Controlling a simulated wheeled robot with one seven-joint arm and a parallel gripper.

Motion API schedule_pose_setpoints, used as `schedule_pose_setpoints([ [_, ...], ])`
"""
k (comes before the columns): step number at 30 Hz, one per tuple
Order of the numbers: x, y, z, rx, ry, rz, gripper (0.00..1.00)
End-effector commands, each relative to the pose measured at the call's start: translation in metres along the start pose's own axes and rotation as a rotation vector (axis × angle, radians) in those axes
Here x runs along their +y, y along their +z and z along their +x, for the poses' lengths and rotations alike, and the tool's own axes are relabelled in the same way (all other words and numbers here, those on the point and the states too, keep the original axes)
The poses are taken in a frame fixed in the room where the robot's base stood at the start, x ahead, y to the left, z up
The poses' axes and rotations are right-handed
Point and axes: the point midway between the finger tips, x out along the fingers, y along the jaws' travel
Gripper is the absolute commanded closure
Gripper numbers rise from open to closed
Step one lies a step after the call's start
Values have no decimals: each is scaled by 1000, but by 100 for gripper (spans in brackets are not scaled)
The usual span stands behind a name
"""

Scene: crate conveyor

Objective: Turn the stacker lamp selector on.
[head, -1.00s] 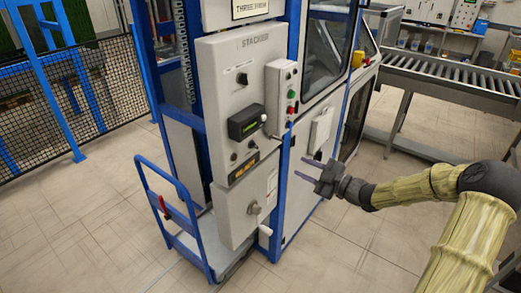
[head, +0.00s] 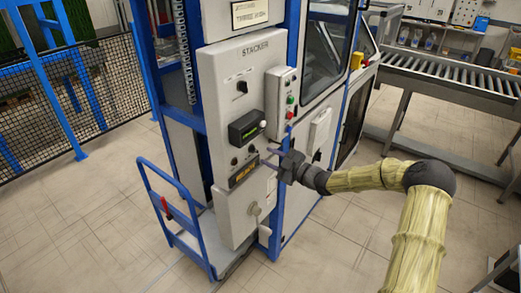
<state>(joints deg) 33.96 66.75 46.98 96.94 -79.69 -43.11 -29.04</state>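The light grey STACKER panel (head: 222,110) faces me on a blue-framed machine. A black selector knob (head: 242,87) sits high on it under small print I cannot read. Two small dark round controls, a left one (head: 234,160) and a right one (head: 251,149), sit below a black display box (head: 246,126). I cannot tell which control is the lamp selector. My gripper (head: 267,157) is in front of the panel's lower right part, to the right of the small controls. Its two fingers are apart with nothing seen between them, pointing left. Contact with the panel is not visible.
A narrow button box (head: 281,100) with coloured buttons juts out just above my gripper. A dark yellow-lettered label (head: 243,170) is below the controls. A blue cart (head: 176,215) stands at lower left. A roller conveyor (head: 440,75) is at the right. Floor in front is clear.

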Motion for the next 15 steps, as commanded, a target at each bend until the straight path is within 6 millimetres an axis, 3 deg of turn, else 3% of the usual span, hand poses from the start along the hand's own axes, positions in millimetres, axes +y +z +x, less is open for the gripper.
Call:
schedule_pose_setpoints([
  [6, 1, -2, 35, 0, 0, 1, 68],
  [15, 0, 1, 46, -2, 0, 0, 68],
])
